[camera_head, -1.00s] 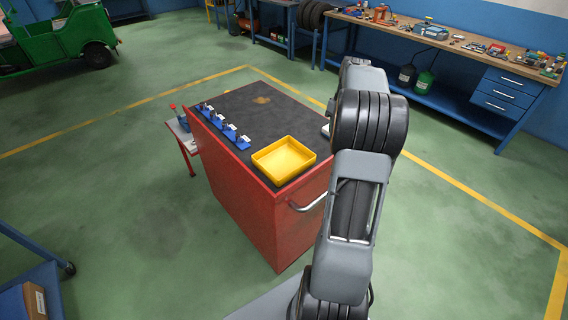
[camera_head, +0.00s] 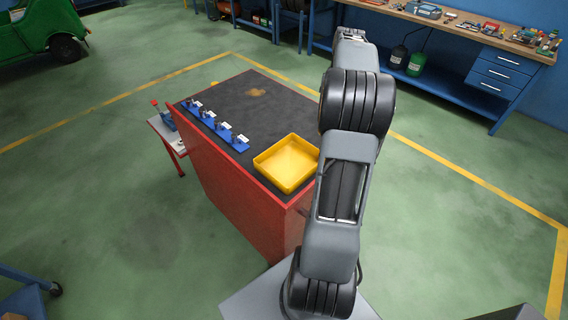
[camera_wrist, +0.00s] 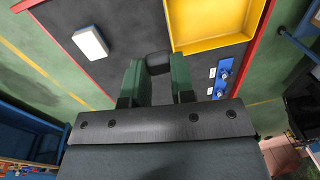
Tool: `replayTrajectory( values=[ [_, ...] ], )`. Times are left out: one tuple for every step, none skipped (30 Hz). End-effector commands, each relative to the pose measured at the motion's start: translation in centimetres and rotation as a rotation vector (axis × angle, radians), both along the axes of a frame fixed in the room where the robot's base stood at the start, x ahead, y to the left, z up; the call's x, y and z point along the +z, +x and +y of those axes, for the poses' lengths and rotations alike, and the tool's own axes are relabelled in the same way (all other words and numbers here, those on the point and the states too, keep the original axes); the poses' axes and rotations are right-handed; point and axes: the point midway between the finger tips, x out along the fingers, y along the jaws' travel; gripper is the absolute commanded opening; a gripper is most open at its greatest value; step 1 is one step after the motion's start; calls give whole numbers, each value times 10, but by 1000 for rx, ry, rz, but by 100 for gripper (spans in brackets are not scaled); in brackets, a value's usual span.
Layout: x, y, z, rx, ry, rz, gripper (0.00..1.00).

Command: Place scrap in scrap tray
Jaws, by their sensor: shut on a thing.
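In the wrist view my gripper (camera_wrist: 156,75) has two green fingers shut on a short dark cylindrical piece (camera_wrist: 158,61), which I take as the scrap. It is held over the dark cabinet top, beside the yellow tray. The tray (camera_head: 287,163) looks empty and sits at the near right corner of the red cabinet's top in the head view. Part of it also shows at the top of the wrist view (camera_wrist: 208,22). In the head view my arm hides the gripper and the piece.
A white block (camera_wrist: 90,42) lies on the dark cabinet top (camera_head: 250,100). A blue rack (camera_head: 217,127) with several small labelled holders runs along the cabinet's left edge. A workbench (camera_head: 480,42) stands behind at right.

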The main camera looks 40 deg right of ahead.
Motion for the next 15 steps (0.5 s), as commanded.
replayTrajectory(
  values=[
    [-13,-1,-1,-4,-1,-1,2],
    [-16,-2,-2,-5,-1,-1,2],
    [-21,-3,-3,-7,-1,0,2],
    [-24,-3,-3,-8,-1,0,2],
    [-27,-3,-4,-9,-1,0,2],
    [-32,-4,-4,-10,-1,0,1],
    [-36,-4,-4,-11,-1,0,1],
    [-38,-4,-5,-12,-1,-1,1],
    [-42,-4,-5,-12,-1,-1,1],
    [-47,-4,-5,-12,-1,-1,1],
    [-50,-4,-5,-12,-1,-1,1],
    [-53,-4,-5,-12,-1,-1,1],
    [-55,-4,-5,-12,-1,-1,1],
    [-58,-4,-4,-12,-1,-1,1],
    [-61,-4,-4,-11,-1,-1,1]
  ],
)
